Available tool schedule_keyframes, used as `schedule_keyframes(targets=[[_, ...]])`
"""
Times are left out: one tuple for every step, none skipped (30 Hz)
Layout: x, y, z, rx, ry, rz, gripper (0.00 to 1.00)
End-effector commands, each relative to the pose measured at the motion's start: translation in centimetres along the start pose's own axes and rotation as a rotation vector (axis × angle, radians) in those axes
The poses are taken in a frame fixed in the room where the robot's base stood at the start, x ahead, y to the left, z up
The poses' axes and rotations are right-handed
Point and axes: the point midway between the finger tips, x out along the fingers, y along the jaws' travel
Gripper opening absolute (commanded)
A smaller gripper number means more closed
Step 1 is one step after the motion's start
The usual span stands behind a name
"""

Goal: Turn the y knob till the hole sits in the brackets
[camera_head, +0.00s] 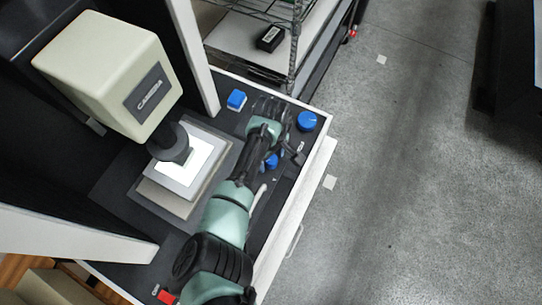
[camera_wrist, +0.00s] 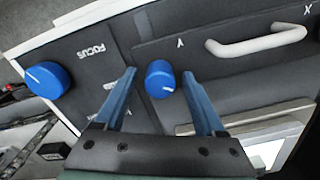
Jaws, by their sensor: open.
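The y knob (camera_wrist: 160,80) is a blue cylinder with a white mark on its face, beside the letter Y on the dark panel. In the head view, the blue y knob (camera_head: 271,161) is partly covered by my arm. My gripper (camera_wrist: 159,73) is open, with one finger on each side of the knob and gaps showing between them. I cannot tell how deep the fingertips reach. Under the machine head (camera_head: 110,75), a brightly lit plate (camera_head: 199,163) lies on the stage. The hole and brackets are not visible in either view.
A second blue knob (camera_wrist: 47,80), by the FOCUS label, stands left in the wrist view. A pale handle (camera_wrist: 260,45) lies to the right, near an X label. A blue button (camera_head: 236,99) and a red button (camera_head: 166,297) sit on the base. Floor to the right is clear.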

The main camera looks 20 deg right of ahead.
Motion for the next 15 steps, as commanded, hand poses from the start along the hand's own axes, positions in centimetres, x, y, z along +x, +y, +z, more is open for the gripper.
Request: schedule_keyframes(targets=[[0.04, 0.00, -0.01, 0.000, 0.000, 0.000, 0.72], [0.05, 0.00, -0.01, 0.000, 0.000, 0.000, 0.72], [0.05, 0.00, -0.01, 0.000, 0.000, 0.000, 0.72], [0.04, 0.00, 0.00, 0.000, 0.000, 0.000, 0.72], [0.04, 0.00, 0.00, 0.000, 0.000, 0.000, 0.72], [0.03, 0.00, 0.00, 0.000, 0.000, 0.000, 0.72], [0.03, 0.01, 0.00, 0.000, 0.000, 0.000, 0.70], [0.03, 0.01, 0.00, 0.000, 0.000, 0.000, 0.65], [0.02, 0.01, 0.00, 0.000, 0.000, 0.000, 0.57], [0.02, 0.01, 0.00, 0.000, 0.000, 0.000, 0.52], [0.02, 0.01, 0.00, 0.000, 0.000, 0.000, 0.47], [0.01, 0.01, 0.00, 0.000, 0.000, 0.000, 0.39], [0.01, 0.01, 0.01, 0.000, 0.000, 0.000, 0.34], [0.01, 0.01, 0.01, 0.000, 0.000, 0.000, 0.29], [0.01, 0.01, 0.01, 0.000, 0.000, 0.000, 0.21]])
